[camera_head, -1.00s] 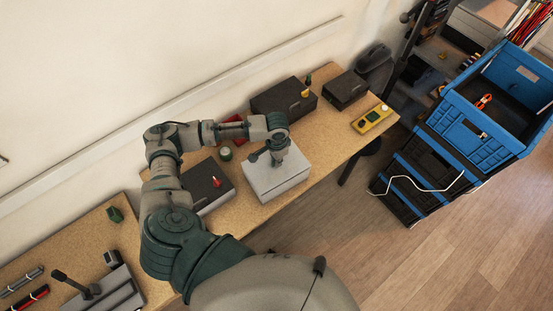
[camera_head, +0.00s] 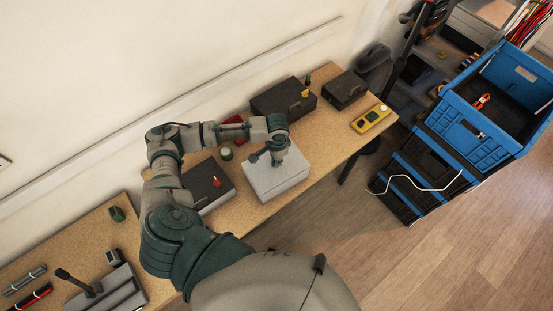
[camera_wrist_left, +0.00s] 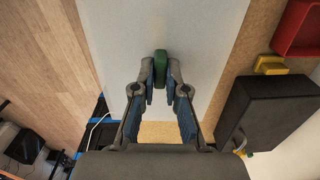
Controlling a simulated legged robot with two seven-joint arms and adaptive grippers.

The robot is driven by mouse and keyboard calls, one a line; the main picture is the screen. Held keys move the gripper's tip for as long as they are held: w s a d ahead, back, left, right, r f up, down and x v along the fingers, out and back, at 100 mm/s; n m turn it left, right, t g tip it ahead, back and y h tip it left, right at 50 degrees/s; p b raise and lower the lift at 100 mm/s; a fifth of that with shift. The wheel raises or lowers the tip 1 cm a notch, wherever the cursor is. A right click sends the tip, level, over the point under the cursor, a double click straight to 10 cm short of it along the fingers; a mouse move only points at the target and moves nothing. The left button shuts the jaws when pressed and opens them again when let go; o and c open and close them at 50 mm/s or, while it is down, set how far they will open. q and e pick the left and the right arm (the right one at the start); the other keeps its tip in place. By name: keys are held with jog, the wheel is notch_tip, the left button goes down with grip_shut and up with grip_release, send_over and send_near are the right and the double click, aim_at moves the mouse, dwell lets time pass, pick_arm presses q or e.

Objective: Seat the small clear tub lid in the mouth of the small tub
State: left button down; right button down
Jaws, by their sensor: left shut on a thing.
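My left gripper (camera_head: 277,160) is over the top of a white box (camera_head: 268,184) on the bench. In the left wrist view my left gripper (camera_wrist_left: 161,84) has its fingertips closed on a small dark green piece (camera_wrist_left: 160,62). The white surface (camera_wrist_left: 205,30) lies behind that piece. I cannot tell whether the green piece belongs to the clear lid, and no clear lid can be made out. A small green cylinder with a pale top (camera_head: 226,153) stands left of the white box; I cannot tell whether it is the small tub. My right gripper is not in view.
Dark cases (camera_head: 283,98) and a yellow device (camera_head: 371,118) are farther right on the bench. A red tray (camera_head: 234,130) lies behind my forearm. A blue crate (camera_head: 485,120) stands off the bench.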

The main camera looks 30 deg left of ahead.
pick_arm(q)
jog(key=shift+f, duration=0.65)
jog(key=c, duration=1.1)
grip_release()
jog(key=shift+c, duration=0.2)
notch_tip(320, 180, up, 12)
jog(key=shift+f, duration=0.15)
